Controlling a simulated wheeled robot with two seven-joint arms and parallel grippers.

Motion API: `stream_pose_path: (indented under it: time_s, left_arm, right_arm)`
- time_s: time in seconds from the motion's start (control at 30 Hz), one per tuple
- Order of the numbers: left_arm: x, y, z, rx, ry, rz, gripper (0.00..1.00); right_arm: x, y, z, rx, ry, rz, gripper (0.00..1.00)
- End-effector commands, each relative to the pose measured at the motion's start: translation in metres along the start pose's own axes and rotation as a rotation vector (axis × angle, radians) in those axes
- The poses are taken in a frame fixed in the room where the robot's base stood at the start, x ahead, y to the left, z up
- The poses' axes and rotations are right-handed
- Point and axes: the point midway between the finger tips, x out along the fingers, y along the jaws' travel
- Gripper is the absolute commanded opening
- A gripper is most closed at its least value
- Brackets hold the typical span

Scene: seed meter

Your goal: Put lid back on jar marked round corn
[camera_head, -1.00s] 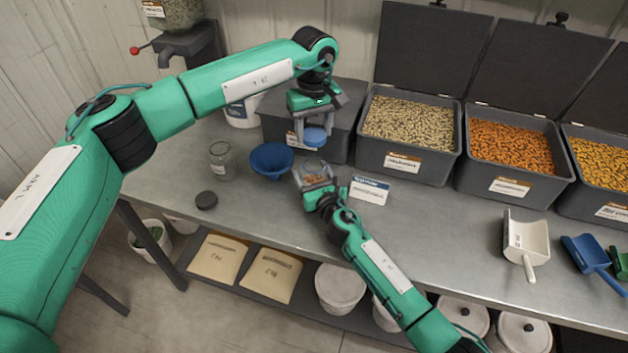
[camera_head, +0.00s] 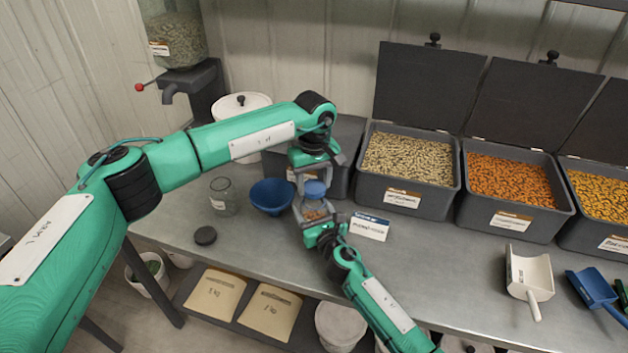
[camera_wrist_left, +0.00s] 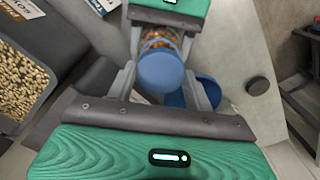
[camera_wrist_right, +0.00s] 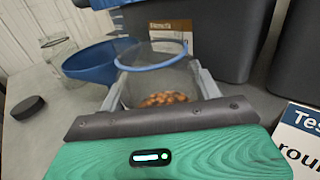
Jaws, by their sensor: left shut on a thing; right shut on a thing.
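A blue lid (camera_head: 315,188) is held in my left gripper (camera_head: 314,186), just above a clear jar (camera_head: 314,212). The left wrist view shows the lid (camera_wrist_left: 161,71) between the left fingers, over the jar mouth. My right gripper (camera_head: 316,216) is shut around the sides of the jar, which has orange-brown kernels at its bottom in the right wrist view (camera_wrist_right: 165,98). In that view a blue ring (camera_wrist_right: 150,54) shows at the jar's top. Whether the lid touches the rim is unclear. A sign (camera_head: 370,226) stands right of the jar; its text is only partly legible.
A blue funnel (camera_head: 271,197) stands just left of the jar. An empty glass jar (camera_head: 223,197) and a dark lid (camera_head: 205,235) are farther left. Open seed bins (camera_head: 404,190) line the back right. Scoops (camera_head: 529,275) lie at the right.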

Motion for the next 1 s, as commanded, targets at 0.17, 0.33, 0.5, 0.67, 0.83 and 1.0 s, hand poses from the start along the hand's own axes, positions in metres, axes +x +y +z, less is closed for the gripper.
stream_pose_path:
  time_s: [0.17, 0.33, 0.5, 0.67, 0.83, 1.0]
  left_arm:
    - [0.002, 0.0, 0.0, 0.0, 0.0, 0.0, 0.31]
    - [0.012, 0.0, 0.0, 0.0, 0.001, 0.0, 0.31]
    - [0.017, 0.0, 0.0, 0.0, 0.001, 0.001, 0.31]
    - [0.017, 0.0, 0.0, 0.0, 0.001, 0.001, 0.31]
    - [0.017, 0.0, 0.0, 0.0, 0.001, 0.001, 0.31]
    - [0.018, 0.0, 0.0, 0.0, 0.001, 0.001, 0.31]
  right_arm:
    - [0.0, 0.0, 0.0, 0.0, 0.001, 0.0, 0.23]
    - [0.0, 0.0, -0.001, 0.0, 0.001, 0.0, 0.23]
    - [0.0, 0.0, 0.0, 0.0, 0.001, 0.0, 0.23]
    - [0.0, 0.0, -0.001, 0.0, 0.001, 0.0, 0.23]
    - [0.0, 0.0, -0.001, 0.0, 0.001, 0.0, 0.23]
    - [0.0, 0.0, -0.001, 0.0, 0.001, 0.0, 0.23]
